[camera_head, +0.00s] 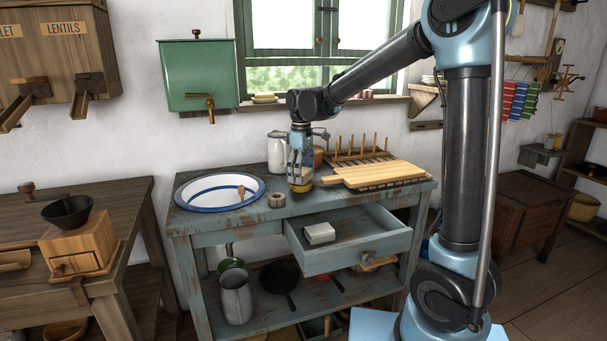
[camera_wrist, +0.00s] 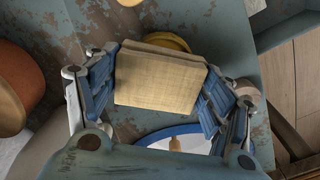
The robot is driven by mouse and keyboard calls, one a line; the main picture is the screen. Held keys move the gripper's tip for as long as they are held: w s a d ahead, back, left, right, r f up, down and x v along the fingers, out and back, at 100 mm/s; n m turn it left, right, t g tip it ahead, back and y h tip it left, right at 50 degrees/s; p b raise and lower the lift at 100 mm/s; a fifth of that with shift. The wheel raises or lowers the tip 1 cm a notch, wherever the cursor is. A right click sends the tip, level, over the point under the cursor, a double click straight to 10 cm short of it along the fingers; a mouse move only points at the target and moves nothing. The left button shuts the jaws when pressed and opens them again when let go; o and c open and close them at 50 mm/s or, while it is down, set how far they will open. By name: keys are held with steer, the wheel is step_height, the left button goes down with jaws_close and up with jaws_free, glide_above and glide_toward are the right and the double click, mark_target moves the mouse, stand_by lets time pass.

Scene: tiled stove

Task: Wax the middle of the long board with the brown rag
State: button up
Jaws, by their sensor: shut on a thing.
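The long pale wooden board (camera_head: 372,174) lies on the right half of the blue-grey worktable, in the head view. My gripper (camera_head: 299,172) is left of the board's end, low over the tabletop and apart from the board. In the wrist view my gripper (camera_wrist: 160,85) is shut on a folded tan-brown rag (camera_wrist: 158,82) with a woven surface. A round yellow thing (camera_wrist: 168,40), perhaps a wax tin, shows partly behind the rag; a yellowish edge (camera_head: 300,187) also shows under my gripper in the head view. Whether the rag touches it is hidden.
A blue-rimmed basin (camera_head: 220,191) sits at the table's left, with a small roll (camera_head: 277,200) beside it. A white jug (camera_head: 276,153), a brown pot (camera_head: 318,156) and a pegged rack (camera_head: 357,150) stand at the back. The drawer (camera_head: 352,240) is open, holding a white box (camera_head: 319,233).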

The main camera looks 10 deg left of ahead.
steer(key=shift+f, duration=0.5)
stand_by(1.4)
steer(key=shift+r, duration=3.55)
